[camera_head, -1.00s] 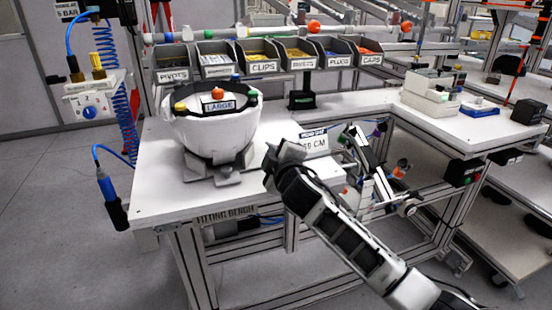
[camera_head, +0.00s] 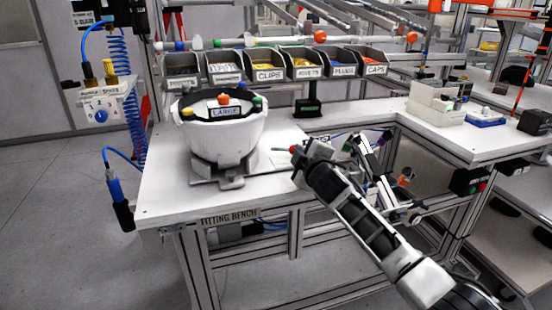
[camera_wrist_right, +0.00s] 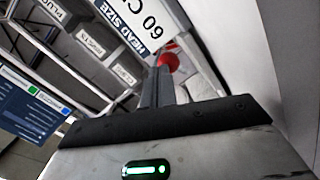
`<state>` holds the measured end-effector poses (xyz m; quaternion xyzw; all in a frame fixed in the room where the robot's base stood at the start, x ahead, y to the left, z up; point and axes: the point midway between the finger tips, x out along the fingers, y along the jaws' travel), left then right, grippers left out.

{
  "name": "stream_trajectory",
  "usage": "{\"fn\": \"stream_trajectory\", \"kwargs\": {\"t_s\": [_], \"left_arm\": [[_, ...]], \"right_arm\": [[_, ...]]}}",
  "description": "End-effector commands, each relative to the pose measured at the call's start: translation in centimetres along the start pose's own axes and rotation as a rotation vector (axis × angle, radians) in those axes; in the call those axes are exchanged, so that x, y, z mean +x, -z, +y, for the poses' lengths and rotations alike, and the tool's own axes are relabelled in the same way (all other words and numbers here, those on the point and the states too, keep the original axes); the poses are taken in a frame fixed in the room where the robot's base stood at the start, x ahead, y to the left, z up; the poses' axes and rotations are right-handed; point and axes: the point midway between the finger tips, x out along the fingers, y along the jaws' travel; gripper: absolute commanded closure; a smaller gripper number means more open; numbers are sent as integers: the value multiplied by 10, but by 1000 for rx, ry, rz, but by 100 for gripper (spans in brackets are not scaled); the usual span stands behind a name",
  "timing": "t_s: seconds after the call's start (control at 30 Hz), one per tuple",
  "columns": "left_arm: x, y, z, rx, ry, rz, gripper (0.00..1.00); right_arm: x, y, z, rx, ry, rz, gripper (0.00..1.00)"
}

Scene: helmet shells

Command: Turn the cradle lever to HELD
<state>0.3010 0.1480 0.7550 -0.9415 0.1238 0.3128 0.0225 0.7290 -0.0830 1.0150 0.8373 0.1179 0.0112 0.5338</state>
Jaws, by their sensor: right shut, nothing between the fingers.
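A white helmet shell (camera_head: 225,140) with a LARGE label and coloured knobs inside its rim sits in a grey cradle (camera_head: 230,180) on the fitting bench. I cannot make out the cradle lever or any HELD marking. My right gripper (camera_head: 297,154) is shut and empty, to the right of the shell and apart from it, above the bench. A small red part (camera_head: 292,149) shows beside its fingertips. In the right wrist view, the shut fingers (camera_wrist_right: 158,82) point towards a red round part (camera_wrist_right: 168,61); contact cannot be told. My left gripper is out of view.
A HEAD SIZE sign (camera_wrist_right: 140,28) is close to the right fingers. Labelled bins (camera_head: 270,68) stand along the back. A jointed mechanism (camera_head: 375,170) stands right of my right gripper. The bench top (camera_head: 165,190) left of the cradle is clear.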

Motion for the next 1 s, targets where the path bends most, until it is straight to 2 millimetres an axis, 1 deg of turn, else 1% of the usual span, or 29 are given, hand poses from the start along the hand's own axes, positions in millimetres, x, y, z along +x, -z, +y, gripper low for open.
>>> {"fn": "stream_trajectory", "kwargs": {"t_s": [0.03, 0.27, 0.73, 0.87, 1.0], "left_arm": [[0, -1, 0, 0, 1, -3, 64], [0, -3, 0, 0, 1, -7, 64], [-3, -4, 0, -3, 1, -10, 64], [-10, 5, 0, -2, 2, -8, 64], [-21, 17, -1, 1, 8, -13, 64]], "right_arm": [[1, -3, 1, 0, 0, -3, 100], [3, -5, 3, 0, -1, -3, 100], [2, -4, 4, 0, -1, -2, 100], [-3, 5, 6, 0, 3, 3, 100], [-16, 27, 12, 0, 8, 16, 100]]}}
